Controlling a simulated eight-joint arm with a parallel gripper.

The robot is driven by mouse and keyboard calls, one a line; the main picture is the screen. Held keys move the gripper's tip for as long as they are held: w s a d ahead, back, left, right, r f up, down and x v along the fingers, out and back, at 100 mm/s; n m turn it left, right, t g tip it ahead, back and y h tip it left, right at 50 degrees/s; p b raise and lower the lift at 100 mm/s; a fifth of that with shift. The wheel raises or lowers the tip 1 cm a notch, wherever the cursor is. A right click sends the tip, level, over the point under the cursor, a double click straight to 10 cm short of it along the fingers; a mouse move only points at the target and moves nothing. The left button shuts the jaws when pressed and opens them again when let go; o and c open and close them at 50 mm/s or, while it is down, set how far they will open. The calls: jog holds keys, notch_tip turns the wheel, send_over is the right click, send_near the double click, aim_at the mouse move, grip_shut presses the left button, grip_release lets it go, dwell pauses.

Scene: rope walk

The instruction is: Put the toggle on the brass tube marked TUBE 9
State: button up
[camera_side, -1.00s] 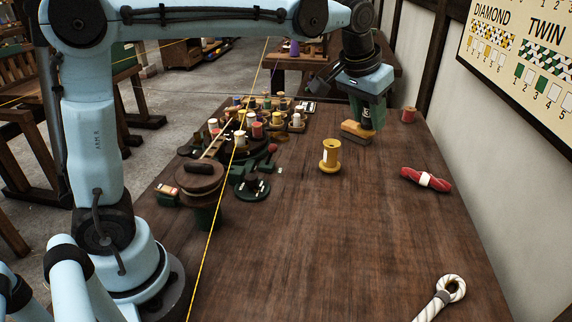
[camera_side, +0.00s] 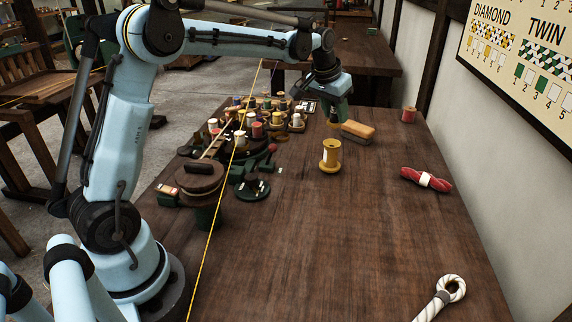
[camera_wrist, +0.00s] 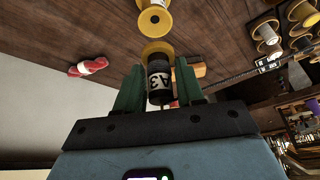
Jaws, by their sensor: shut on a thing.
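My gripper (camera_side: 337,106) is over the far part of the bench, beside the bobbin board. Its green jaws (camera_wrist: 159,82) are shut on a dark bobbin-like toggle (camera_wrist: 159,70) with a yellow flanged end and a white label that seems to read A3. The toggle also shows small and dark below the jaws in the side view (camera_side: 334,119). A crowded board of bobbins and pegs (camera_side: 262,122) stands left of the gripper. I cannot make out the brass tube marked TUBE 9 or any tube number.
A yellow spool (camera_side: 330,157) stands nearer than the gripper. An orange-topped brush block (camera_side: 358,131) lies just right of it. A red hank (camera_side: 427,179), a red spool (camera_side: 409,115) and a white rope eye (camera_side: 445,293) lie rightward. A yellow line (camera_side: 216,204) crosses left.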

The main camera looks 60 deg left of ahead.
aim_at(332, 117)
jog(key=shift+f, duration=2)
jog(key=shift+f, duration=0.15)
jog(key=o, duration=1)
jog(key=shift+o, duration=0.2)
jog(key=a+v, duration=0.1)
jog(key=v, duration=1.1)
jog(key=s+d+f+t, duration=0.1)
jog(key=s+d+f, duration=0.1)
jog(key=s+d, duration=0.2)
jog(key=s+d+f+m+t, duration=0.1)
jog(key=s+d+f, duration=0.2)
jog(key=s, duration=0.6)
jog(key=s+d+f, duration=0.3)
jog(key=s+d, duration=0.2)
jog(key=s, duration=0.2)
jog(key=shift+f+m+t+h, duration=0.25)
jog(key=shift+m+t+h, duration=0.05)
jog(key=shift+m+t, duration=0.1)
